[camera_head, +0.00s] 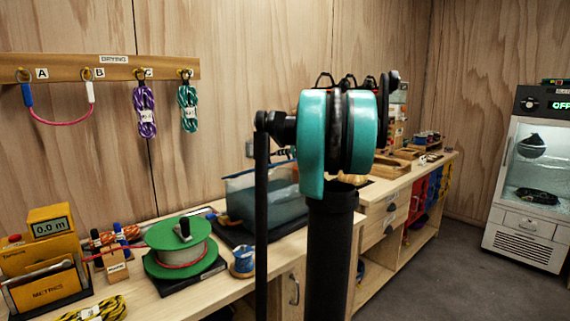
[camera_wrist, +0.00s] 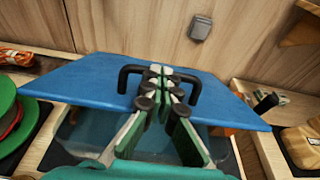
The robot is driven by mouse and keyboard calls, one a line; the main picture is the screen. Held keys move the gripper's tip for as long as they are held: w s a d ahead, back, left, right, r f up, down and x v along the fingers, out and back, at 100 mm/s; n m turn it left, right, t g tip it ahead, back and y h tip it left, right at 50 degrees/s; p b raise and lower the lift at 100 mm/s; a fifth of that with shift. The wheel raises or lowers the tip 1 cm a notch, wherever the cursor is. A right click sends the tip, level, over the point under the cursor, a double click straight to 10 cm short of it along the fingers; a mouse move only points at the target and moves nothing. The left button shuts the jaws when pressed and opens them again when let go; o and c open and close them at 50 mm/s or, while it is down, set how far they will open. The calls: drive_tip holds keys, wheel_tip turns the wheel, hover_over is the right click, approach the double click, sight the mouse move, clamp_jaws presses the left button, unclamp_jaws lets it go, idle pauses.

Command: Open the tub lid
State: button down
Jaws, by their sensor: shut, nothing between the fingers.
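The tub lid (camera_wrist: 85,85) is a blue panel with a black bar handle (camera_wrist: 127,72), in the middle of the wrist view. The clear tub (camera_head: 240,197), holding bluish water, stands on the bench left of my arm in the head view; my arm hides part of it. The water also shows below the lid's near edge in the wrist view. My gripper (camera_wrist: 160,78) is shut and empty. Its fingertips overlap the middle of the handle in the picture; I cannot tell whether they touch it. I cannot tell whether the lid sits flush on the tub.
A green cord spool (camera_head: 178,250) and a blue thread spool (camera_head: 243,262) stand on the bench left of the tub. A yellow meter (camera_head: 48,250) is at far left. Coiled ropes hang on a wall rail (camera_head: 112,68). A wooden wall is close behind the lid.

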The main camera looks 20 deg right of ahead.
drive_tip(key=w+a+r+g+h, duration=0.1)
drive_tip(key=w+a+r+g, duration=0.1)
drive_tip(key=w+r, duration=0.3)
drive_tip(key=w+a+r+g, duration=0.3)
drive_tip(key=w+r, duration=0.3)
drive_tip(key=w, duration=0.6)
drive_tip(key=shift+w+a+r+h, duration=0.15)
drive_tip(key=shift+w+a+h, duration=0.2)
drive_tip(key=shift+a, duration=0.35)
drive_tip(key=shift+s, duration=0.1)
